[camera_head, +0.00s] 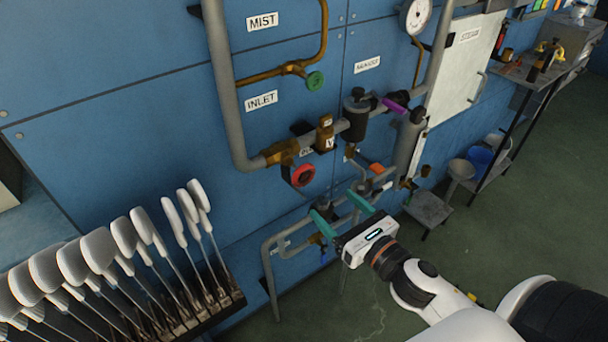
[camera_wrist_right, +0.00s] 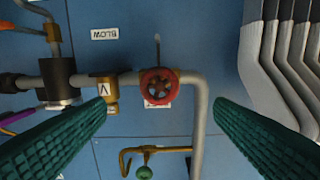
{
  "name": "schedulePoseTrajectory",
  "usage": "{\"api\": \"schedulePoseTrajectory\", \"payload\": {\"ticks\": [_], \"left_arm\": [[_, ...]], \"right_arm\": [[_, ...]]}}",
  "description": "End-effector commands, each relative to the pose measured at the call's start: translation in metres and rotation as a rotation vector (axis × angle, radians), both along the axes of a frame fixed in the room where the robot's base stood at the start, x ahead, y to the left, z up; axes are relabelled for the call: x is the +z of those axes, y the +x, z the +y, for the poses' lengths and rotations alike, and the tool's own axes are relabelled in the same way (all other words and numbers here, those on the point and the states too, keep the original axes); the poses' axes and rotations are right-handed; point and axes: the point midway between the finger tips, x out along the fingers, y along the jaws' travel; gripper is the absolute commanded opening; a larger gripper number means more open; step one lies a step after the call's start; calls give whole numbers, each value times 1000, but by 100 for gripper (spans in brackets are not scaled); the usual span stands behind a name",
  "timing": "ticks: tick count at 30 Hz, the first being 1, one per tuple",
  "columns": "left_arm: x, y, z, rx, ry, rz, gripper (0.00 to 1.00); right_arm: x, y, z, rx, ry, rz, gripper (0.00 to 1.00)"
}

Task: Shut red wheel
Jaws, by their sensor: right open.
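The red wheel (camera_head: 302,175) is a small round handwheel on a brass valve (camera_head: 280,153) on the grey pipe, below the INLET label. In the right wrist view the red wheel (camera_wrist_right: 159,88) sits near the middle, between the two green fingers but farther off. My right gripper (camera_head: 342,211) is open and empty, below and to the right of the wheel in the head view, not touching it. Its fingers also show wide apart in the right wrist view (camera_wrist_right: 150,135). My left gripper is not in view.
White sock boards (camera_head: 100,250) stand in a row at the lower left. A green wheel (camera_head: 315,81) is on the brass pipe above. A purple handle (camera_head: 396,104) and an orange handle (camera_head: 376,168) are to the right. A shelf (camera_head: 540,75) stands at far right.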

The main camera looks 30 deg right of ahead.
Motion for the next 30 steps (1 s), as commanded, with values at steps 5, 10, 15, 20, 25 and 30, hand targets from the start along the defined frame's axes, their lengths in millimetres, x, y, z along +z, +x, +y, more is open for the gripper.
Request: {"api": "schedulePoseTrajectory", "payload": {"ticks": [5, 10, 15, 20, 25, 30], "left_arm": [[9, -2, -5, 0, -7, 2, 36], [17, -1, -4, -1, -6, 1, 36], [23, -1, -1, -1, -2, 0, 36], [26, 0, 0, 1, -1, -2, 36], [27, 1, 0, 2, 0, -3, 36], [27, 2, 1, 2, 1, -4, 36]], "right_arm": [[4, 25, 3, 1, 1, -4, 77], [4, 60, 8, 0, 2, -3, 77], [3, 90, 12, -1, 4, 0, 77], [1, 108, 15, -1, 6, 1, 77], [0, 115, 16, -1, 5, 3, 77], [-1, 115, 16, 0, 5, 3, 77]]}}
